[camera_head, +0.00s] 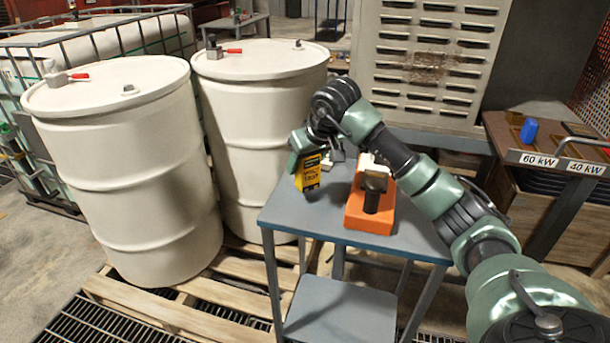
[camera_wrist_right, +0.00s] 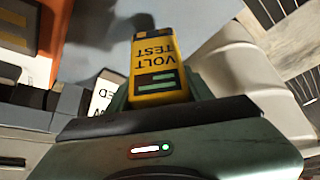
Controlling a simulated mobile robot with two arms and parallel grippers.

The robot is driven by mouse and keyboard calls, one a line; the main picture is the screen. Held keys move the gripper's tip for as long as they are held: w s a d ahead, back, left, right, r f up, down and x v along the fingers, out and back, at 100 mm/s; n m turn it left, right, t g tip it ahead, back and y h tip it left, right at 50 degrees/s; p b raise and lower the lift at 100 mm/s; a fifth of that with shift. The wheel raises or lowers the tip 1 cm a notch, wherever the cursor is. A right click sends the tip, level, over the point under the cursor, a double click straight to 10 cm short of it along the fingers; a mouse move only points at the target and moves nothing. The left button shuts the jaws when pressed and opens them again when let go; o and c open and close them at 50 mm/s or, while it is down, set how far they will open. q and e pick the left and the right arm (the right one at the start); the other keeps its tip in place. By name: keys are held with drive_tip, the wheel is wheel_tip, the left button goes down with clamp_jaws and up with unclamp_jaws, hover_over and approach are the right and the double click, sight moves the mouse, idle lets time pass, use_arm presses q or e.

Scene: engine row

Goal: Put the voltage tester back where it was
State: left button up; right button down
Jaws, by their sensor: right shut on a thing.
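The voltage tester (camera_head: 307,174) is a yellow and black block marked VOLT TEST. It is held roughly upright over the left part of the small blue-grey table (camera_head: 290,212); I cannot tell whether its lower end touches the top. My right gripper (camera_head: 308,158) is shut on its upper part. In the right wrist view the tester (camera_wrist_right: 152,62) sticks out between the jaws, its lettering upside down. My left gripper is not in view.
An orange stand (camera_head: 358,212) with a dark, pale-topped piece is on the table, right of the tester. A small white item (camera_head: 333,160) lies behind. White drums (camera_head: 125,170) stand close at left. A bench (camera_head: 510,150) with a blue block (camera_head: 529,131) is at right.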

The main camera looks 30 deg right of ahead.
sight(305, 176)
wheel_tip(305, 176, down, 4)
drive_tip(key=shift+r, duration=0.15)
drive_tip(key=c, duration=0.6)
unclamp_jaws()
